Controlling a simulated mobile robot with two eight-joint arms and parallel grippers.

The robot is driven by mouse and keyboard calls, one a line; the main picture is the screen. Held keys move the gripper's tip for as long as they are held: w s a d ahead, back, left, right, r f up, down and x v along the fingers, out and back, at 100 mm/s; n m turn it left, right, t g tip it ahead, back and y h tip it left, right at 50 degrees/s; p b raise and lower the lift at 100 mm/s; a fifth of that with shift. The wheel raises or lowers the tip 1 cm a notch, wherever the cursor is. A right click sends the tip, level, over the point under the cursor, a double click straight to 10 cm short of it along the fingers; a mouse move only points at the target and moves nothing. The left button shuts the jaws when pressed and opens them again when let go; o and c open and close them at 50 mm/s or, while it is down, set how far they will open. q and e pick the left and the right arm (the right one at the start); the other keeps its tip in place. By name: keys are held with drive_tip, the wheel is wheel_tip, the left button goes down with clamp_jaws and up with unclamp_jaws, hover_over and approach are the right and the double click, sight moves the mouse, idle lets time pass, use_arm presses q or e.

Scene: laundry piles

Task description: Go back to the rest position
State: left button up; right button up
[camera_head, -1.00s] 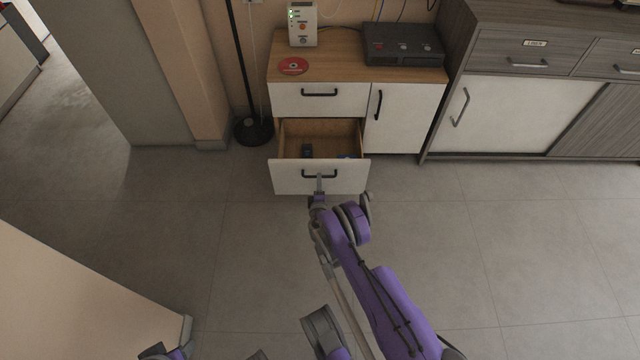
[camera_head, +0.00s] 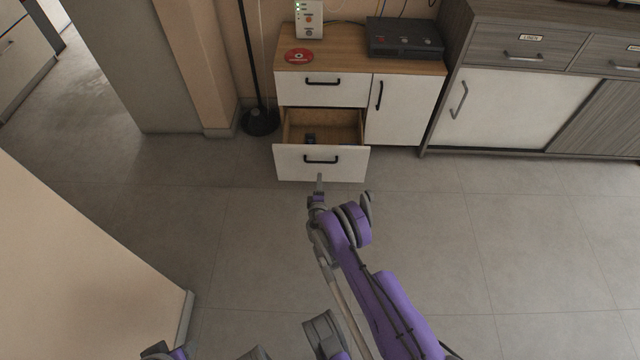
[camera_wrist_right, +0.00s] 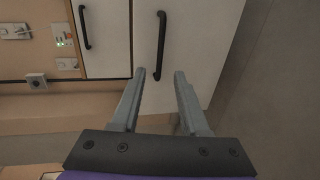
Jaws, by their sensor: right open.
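My right gripper (camera_head: 319,186) is in front of the open lower drawer (camera_head: 292,163) of a small white cabinet with a wooden top. In the right wrist view its two fingers (camera_wrist_right: 160,77) stand apart with nothing between them. The drawer's black handle (camera_head: 321,159) lies just beyond the fingertips, apart from them; a black handle (camera_wrist_right: 161,46) also shows past the fingers in the wrist view. The drawer is pulled out, with a small dark object (camera_head: 310,139) inside. At the bottom left of the head view only purple and grey parts of mine show; my left gripper cannot be made out.
A red disc (camera_head: 299,56) and a dark box (camera_head: 404,38) lie on the cabinet top (camera_head: 345,64). A black floor lamp base (camera_head: 260,122) stands left of the cabinet. A grey sideboard (camera_head: 510,95) is at the right, a beige wall (camera_head: 80,260) at the lower left. The floor between is clear.

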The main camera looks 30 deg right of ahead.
idle(0.3)
wheel_tip(320, 180, up, 16)
drive_tip(key=a+m+g, duration=0.1)
drive_tip(key=m+g, duration=0.2)
drive_tip(key=m, duration=0.1)
drive_tip(key=s+a+r+m+g+y, duration=0.1)
drive_tip(key=s+a+r+m+g, duration=0.15)
drive_tip(key=s+r, duration=0.65)
drive_tip(key=s+a+r+m+g+y, duration=0.15)
drive_tip(key=s+a, duration=0.35)
drive_tip(key=s, duration=0.5)
drive_tip(key=s+a+r+m+g+y, duration=0.1)
drive_tip(key=s+a+r+m+y, duration=0.3)
drive_tip(key=s, duration=0.6)
drive_tip(key=s+a+r+g+y, duration=0.1)
drive_tip(key=s+a+r+y, duration=0.1)
drive_tip(key=s+a, duration=0.65)
use_arm(q)
wheel_tip(320, 180, up, 29)
drive_tip(key=t+p, duration=0.1)
drive_tip(key=p, duration=2.5)
drive_tip(key=shift+w+p, duration=0.3)
drive_tip(key=shift+w, duration=0.05)
use_arm(e)
wheel_tip(320, 180, up, 29)
drive_tip(key=d+t, duration=0.1)
drive_tip(key=d, duration=0.2)
drive_tip(key=shift+s+f, duration=0.2)
drive_tip(key=shift+s, duration=0.25)
